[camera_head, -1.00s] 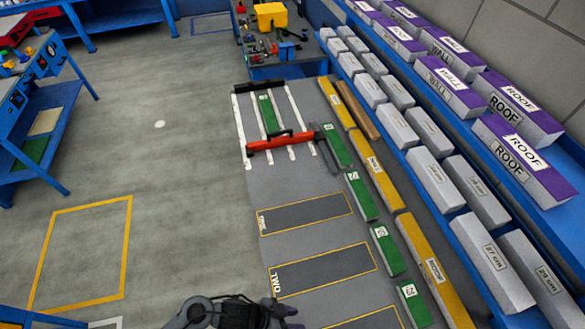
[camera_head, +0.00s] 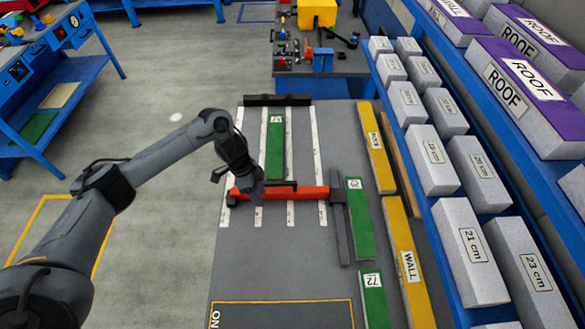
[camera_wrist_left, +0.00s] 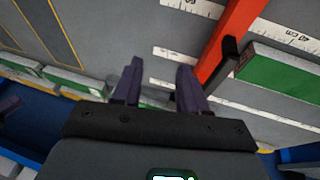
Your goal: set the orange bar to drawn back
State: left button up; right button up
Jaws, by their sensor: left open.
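The orange bar (camera_head: 308,192) lies across the near part of the white ruler strips (camera_head: 291,150) on the grey panel, with a black handle (camera_head: 284,184) on top and a dark crosspiece (camera_head: 340,228) at its right end. My left gripper (camera_head: 257,191) is over the bar's left half in the head view; contact cannot be told there. In the left wrist view its purple fingers (camera_wrist_left: 156,85) are apart and empty, and the orange bar (camera_wrist_left: 222,45) and its handle (camera_wrist_left: 230,56) show right of them. A green block (camera_head: 275,145) lies between the strips beyond the bar. My right gripper is out of view.
A black stop (camera_head: 277,100) lies across the strips' far end. Green blocks (camera_head: 360,215) and yellow bars (camera_head: 376,150) line the panel's right side. Blue shelving with grey blocks (camera_head: 434,160) stands further right. Open floor (camera_head: 150,70) is to the left.

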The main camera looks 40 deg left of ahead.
pick_arm(q)
jog(key=w+a+r+b, duration=0.1)
jog(key=w+a, duration=0.1)
jog(key=w, duration=0.1)
jog(key=t+b, duration=0.2)
send_near(277, 182)
jog(key=s+r, duration=0.2)
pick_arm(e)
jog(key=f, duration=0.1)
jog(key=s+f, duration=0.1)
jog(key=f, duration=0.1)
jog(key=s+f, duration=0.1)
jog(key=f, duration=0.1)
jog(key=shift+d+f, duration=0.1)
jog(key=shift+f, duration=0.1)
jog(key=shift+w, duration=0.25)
pick_arm(q)
jog(key=shift+y, duration=0.3)
jog(key=x, duration=0.3)
jog(key=w+b+x, duration=0.1)
jog(key=x, duration=0.6)
jog(key=shift+w+b, duration=0.2)
jog(key=shift+b, duration=0.1)
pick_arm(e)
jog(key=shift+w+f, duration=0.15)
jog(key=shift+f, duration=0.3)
pick_arm(q)
grip_shut()
